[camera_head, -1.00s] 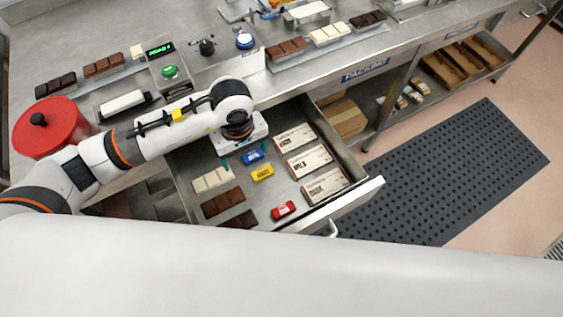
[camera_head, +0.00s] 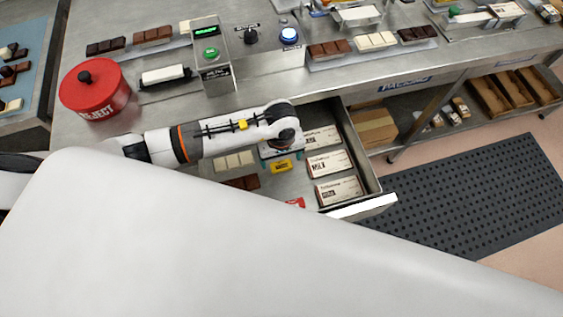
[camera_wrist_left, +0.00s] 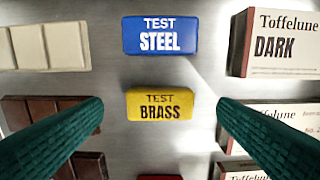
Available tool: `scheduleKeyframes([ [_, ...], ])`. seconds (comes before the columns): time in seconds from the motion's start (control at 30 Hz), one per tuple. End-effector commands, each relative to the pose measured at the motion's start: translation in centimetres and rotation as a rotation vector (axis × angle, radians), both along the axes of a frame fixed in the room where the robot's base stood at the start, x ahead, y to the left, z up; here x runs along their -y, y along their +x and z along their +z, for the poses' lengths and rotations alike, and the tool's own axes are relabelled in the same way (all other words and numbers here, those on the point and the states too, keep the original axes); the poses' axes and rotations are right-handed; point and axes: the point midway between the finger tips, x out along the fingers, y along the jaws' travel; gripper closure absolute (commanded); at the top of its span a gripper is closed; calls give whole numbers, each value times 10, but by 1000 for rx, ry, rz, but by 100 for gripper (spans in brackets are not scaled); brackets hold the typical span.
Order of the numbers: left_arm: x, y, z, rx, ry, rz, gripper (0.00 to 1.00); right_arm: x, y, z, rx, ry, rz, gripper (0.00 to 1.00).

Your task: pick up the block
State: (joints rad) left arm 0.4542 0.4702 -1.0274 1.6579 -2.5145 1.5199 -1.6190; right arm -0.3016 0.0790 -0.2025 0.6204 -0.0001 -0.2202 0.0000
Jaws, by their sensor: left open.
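A yellow block marked TEST BRASS (camera_wrist_left: 160,104) lies in the open drawer, between my fingertips in the left wrist view. It also shows in the head view (camera_head: 281,167), just below the fingers. A blue block marked TEST STEEL (camera_wrist_left: 160,36) lies above it in the wrist view; the gripper hides it in the head view. A red block (camera_head: 295,203) is mostly hidden by my white body, and its edge shows at the bottom of the wrist view. My left gripper (camera_head: 282,157) is open and empty over the yellow block. My right gripper is not visible.
The drawer (camera_head: 362,160) also holds white cartons (camera_head: 330,163) on the right and chocolate bars (camera_head: 234,162) on the left. The drawer's front wall (camera_head: 362,205) rises nearby. A red reject pot (camera_head: 95,92) stands on the bench.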

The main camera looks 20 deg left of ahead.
Motion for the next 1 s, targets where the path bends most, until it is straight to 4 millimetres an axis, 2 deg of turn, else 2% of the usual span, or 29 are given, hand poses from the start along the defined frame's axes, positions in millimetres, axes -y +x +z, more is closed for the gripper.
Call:
scheduleKeyframes([
  [0.03,1,-1,-5,-5,-1,2,18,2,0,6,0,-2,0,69],
  [0.2,0,0,-23,-2,-1,1,18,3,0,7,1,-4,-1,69],
  [0.47,0,1,-26,1,-1,0,18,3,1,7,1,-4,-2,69],
  [0.77,0,1,-26,1,-1,0,66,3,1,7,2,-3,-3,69],
  [1.0,0,1,-24,1,0,0,66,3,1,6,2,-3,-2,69],
])
